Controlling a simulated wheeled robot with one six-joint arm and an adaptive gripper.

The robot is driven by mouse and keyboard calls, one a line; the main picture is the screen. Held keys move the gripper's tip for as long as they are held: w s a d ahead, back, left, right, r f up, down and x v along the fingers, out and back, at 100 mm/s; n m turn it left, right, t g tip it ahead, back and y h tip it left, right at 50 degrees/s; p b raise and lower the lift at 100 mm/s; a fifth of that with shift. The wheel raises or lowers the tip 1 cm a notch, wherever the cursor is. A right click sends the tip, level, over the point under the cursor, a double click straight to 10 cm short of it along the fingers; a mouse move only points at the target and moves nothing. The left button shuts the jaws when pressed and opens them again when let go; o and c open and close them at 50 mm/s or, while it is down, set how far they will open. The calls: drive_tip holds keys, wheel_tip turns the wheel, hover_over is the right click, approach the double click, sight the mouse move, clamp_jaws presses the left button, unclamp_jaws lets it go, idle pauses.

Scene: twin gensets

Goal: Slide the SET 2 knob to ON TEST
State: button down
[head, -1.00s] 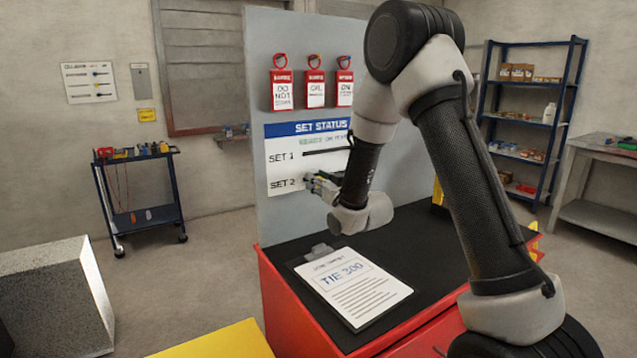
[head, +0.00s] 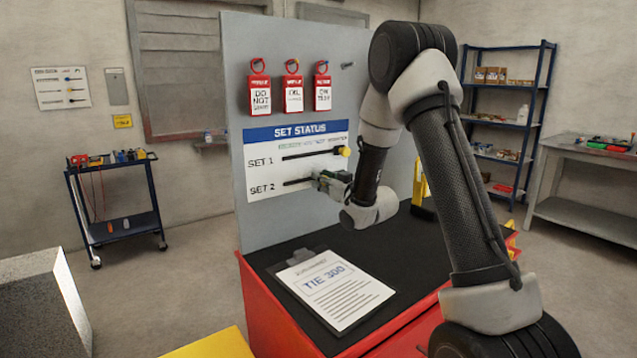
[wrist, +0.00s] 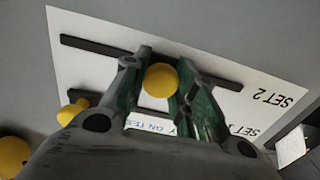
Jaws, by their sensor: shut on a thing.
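The SET STATUS board (head: 262,170) is on the grey upright panel, with two dark horizontal slots. My gripper (head: 322,181) is at the lower slot, beside the SET 2 label. In the wrist view, which shows the board upside down, the yellow SET 2 knob (wrist: 161,80) sits between the fingers of my gripper (wrist: 160,86), around the middle of its slot (wrist: 90,46). The gripper is shut on it. The ON TEST heading (wrist: 150,127) is partly hidden by a finger. The yellow SET 1 knob (head: 346,151) is at the right end of the upper slot.
Red tags (head: 259,92) hang above the board. A clipboard (head: 335,290) lies on the black top of the red cabinet (head: 290,320) below. A yellow rounded thing (wrist: 12,156) shows at the wrist view's left edge. The cabinet top beside the clipboard is clear.

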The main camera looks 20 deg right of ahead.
drive_tip(key=c, duration=1.1)
unclamp_jaws()
drive_tip(key=v, duration=1.2)
drive_tip(key=shift+r, duration=0.15)
